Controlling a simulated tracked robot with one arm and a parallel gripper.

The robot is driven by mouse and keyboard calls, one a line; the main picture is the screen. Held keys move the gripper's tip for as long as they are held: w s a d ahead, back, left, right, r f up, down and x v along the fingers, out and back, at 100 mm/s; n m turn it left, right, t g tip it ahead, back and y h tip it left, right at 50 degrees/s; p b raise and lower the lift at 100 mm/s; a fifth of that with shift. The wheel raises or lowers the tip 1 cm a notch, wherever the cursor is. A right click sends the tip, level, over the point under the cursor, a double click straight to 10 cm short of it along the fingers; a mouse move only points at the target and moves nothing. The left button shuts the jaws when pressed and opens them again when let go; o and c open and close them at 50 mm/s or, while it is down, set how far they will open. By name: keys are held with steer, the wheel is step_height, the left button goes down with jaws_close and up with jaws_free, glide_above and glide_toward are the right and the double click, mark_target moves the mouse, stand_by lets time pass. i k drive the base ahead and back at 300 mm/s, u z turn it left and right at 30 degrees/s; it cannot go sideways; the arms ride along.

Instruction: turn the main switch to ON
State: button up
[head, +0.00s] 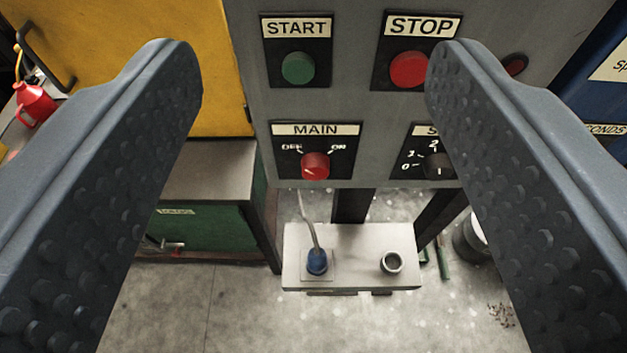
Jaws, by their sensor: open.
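The main switch (315,166) is a red rotary knob on a black plate labelled MAIN, low on the grey control panel (355,105). OFF is marked at its upper left and ON at its upper right. A small pale mark shows on the knob, but I cannot tell clearly which label it points to. My gripper (313,60) is open and empty, with one studded finger at each side of the picture. The knob lies between the fingers in the picture, apart from both.
A green START button (298,68) and a red STOP button (408,69) sit above the switch. A second knob (438,166) at right is partly hidden by my right finger. Below is a pale shelf (350,270) with a blue plug (317,261) and a metal ring socket (391,262).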

mark_target(315, 166)
steer(key=u, duration=0.7)
steer(key=k, duration=1.35)
steer(key=z, duration=1.2)
steer(key=i, duration=1.05)
steer(key=u, duration=0.05)
